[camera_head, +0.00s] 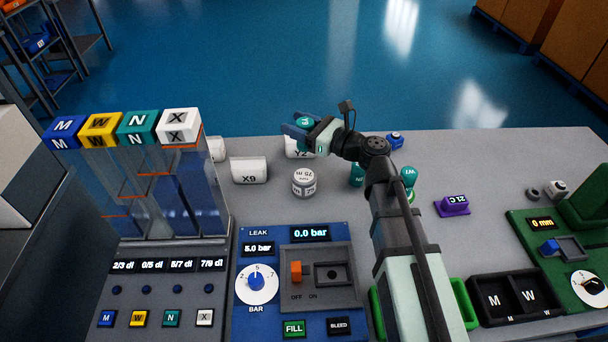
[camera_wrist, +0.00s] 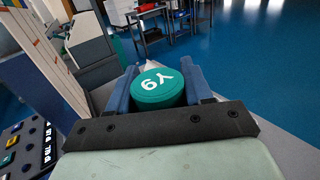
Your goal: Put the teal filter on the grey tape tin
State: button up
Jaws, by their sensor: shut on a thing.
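My gripper (camera_head: 300,133) has blue fingers shut on the teal filter (camera_head: 305,122), above the back part of the bench. In the wrist view, the filter (camera_wrist: 158,88) is a round teal piece with white lettering that looks like "Y9", between the two fingers (camera_wrist: 160,92). The grey tape tin (camera_head: 304,183) is a short round tin with a "75 m" label on its top, standing on the bench in front of and below my gripper. Its top looks bare. The tin is not clearly seen in the wrist view.
A white cylinder marked X9 (camera_head: 249,170) lies left of the tin; another white one (camera_head: 298,150) is partly hidden behind my gripper. Teal pieces (camera_head: 357,175) (camera_head: 408,177) stand near my arm. A purple block (camera_head: 452,205) is to the right. A dispenser (camera_head: 165,190) stands left.

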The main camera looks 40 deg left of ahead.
jog(key=shift+s+g, duration=0.25)
jog(key=shift+g, duration=0.05)
jog(key=shift+f, duration=4.95)
jog(key=shift+f, duration=0.15)
jog(key=o, duration=1.1)
jog(key=shift+d, duration=0.35)
jog(key=d, duration=0.3)
jog(key=w+d, duration=0.1)
jog(key=d, duration=0.3)
jog(key=w+d, duration=0.1)
jog(key=d, duration=0.3)
jog(key=shift+w+d, duration=0.1)
